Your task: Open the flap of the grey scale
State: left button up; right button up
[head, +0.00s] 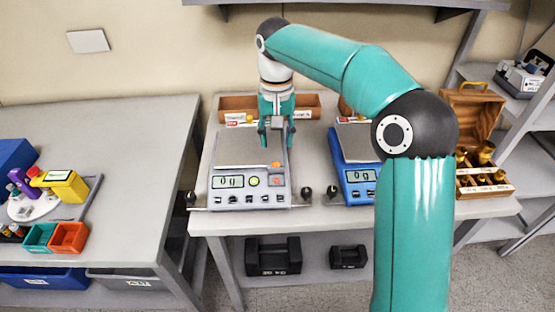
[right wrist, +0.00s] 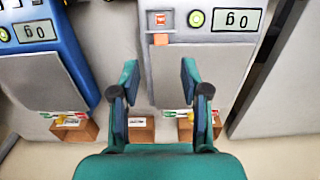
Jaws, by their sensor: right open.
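The grey scale (head: 223,198) stands on the middle table, its display reading 0 g. Its flat plate (head: 240,148) lies behind the front panel, and a small orange tab (head: 276,164) shows at the plate's front right. In the right wrist view the grey scale (right wrist: 212,75) appears upside down, with the orange tab (right wrist: 160,39) beyond the fingertips. I cannot make out a separate raised flap. My right gripper (head: 276,143) is open and empty, pointing down over the right part of the scale; the wrist view shows its parted fingers (right wrist: 159,75). My left gripper is not in view.
A blue scale (head: 361,190) stands to the right, partly behind my right arm. Wooden boxes (head: 303,103) line the table's back edge. An open wooden weight case (head: 472,110) is at the right. Black knobs (head: 308,194) stand at the front edge.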

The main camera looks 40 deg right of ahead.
aim_at(276, 157)
notch_tip(276, 157, down, 7)
jog(key=shift+r, duration=0.1)
dwell(0.3)
grip_shut()
